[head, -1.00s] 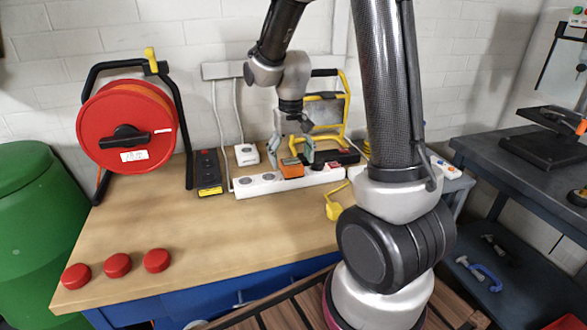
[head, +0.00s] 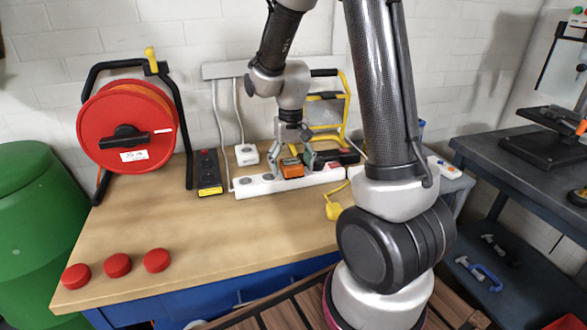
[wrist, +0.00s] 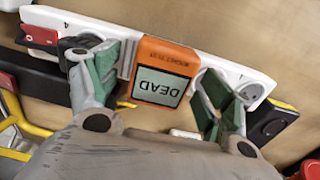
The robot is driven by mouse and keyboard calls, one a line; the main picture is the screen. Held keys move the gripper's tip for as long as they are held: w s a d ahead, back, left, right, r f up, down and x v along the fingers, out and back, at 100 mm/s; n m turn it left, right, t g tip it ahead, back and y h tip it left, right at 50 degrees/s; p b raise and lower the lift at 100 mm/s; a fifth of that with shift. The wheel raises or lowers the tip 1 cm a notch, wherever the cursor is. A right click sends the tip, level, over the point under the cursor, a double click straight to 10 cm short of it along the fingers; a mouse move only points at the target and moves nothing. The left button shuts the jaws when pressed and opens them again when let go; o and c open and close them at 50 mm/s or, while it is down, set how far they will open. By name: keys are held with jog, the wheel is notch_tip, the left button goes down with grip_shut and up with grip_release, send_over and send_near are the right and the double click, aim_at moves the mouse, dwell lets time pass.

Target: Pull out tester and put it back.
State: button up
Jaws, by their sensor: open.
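The orange tester (head: 292,169) sits on the white power strip (head: 246,189) at the back of the workbench. In the wrist view the tester (wrist: 162,72) has a grey screen reading "DEAD", upside down there. My gripper (head: 293,160) is open above the strip, with one finger on each side of the tester. The wrist view shows a gap between each green-padded finger and the tester. The tester's underside, where it meets the strip (wrist: 75,24), is hidden.
A black strip (head: 208,172) and a white adapter (head: 247,154) lie left of my gripper. A yellow plug (head: 334,209) is at front right. A red cable reel (head: 125,127) and several red discs (head: 118,265) stand left. The bench middle is clear.

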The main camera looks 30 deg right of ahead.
aim_at(291, 162)
jog(key=c, duration=1.5)
jog(key=shift+r, duration=3)
